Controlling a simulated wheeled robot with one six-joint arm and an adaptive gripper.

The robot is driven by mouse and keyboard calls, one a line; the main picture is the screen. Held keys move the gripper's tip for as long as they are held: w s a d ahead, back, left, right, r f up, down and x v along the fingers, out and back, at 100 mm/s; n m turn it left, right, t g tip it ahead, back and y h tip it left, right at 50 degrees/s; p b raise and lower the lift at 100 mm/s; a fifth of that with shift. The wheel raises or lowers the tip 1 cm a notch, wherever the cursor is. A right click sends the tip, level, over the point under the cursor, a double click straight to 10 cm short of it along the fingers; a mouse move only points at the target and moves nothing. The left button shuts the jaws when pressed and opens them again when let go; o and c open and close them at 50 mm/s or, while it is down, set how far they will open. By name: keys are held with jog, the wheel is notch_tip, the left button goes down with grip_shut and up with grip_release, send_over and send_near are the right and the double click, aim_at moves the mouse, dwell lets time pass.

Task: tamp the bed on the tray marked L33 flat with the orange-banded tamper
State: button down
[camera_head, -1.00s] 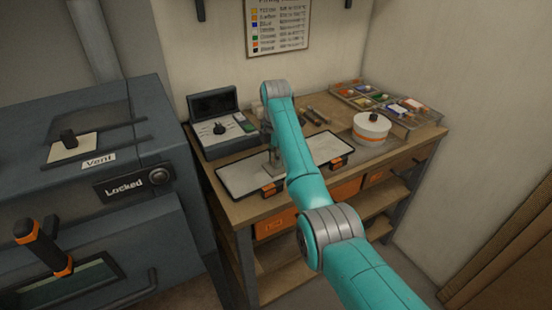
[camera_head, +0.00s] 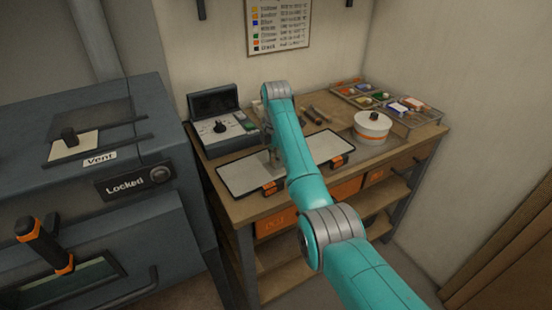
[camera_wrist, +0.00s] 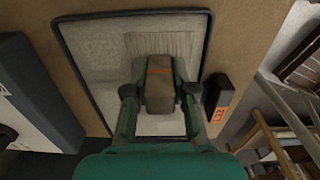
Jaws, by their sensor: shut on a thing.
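My gripper (camera_wrist: 158,92) is shut on the tamper (camera_wrist: 160,92), a brown block with an orange band across it. In the wrist view the tamper is over the pale bed (camera_wrist: 105,55) of a dark-rimmed tray (camera_wrist: 80,70). Whether it touches the bed I cannot tell. A patch of fine parallel lines (camera_wrist: 160,42) shows in the bed just beyond the tamper. An orange tag (camera_wrist: 221,106) sits beside the tray; its lettering is too small to read surely. In the head view, the left tray (camera_head: 228,178) lies under my gripper, partly hidden by my arm.
A second pale tray (camera_head: 325,146) lies to the right, with a white pot (camera_head: 371,131) beyond it. A control box (camera_head: 220,130) stands behind the left tray. A rack of coloured pieces (camera_head: 388,103) is at the back right. A grey furnace (camera_head: 90,190) stands left of the bench.

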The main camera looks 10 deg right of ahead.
dwell(0.5)
jog(key=shift+r, duration=1)
jog(key=shift+s+a, duration=0.35)
jog(key=shift+a, duration=0.5)
jog(key=shift+s+a, duration=0.3)
jog(key=shift+a, duration=0.5)
jog(key=shift+s+a, duration=0.35)
jog(key=shift+a, duration=0.5)
jog(key=shift+s+a, duration=0.15)
jog(key=shift+a, duration=0.15)
jog(key=shift+f, duration=0.1)
jog(key=shift+f, duration=0.7)
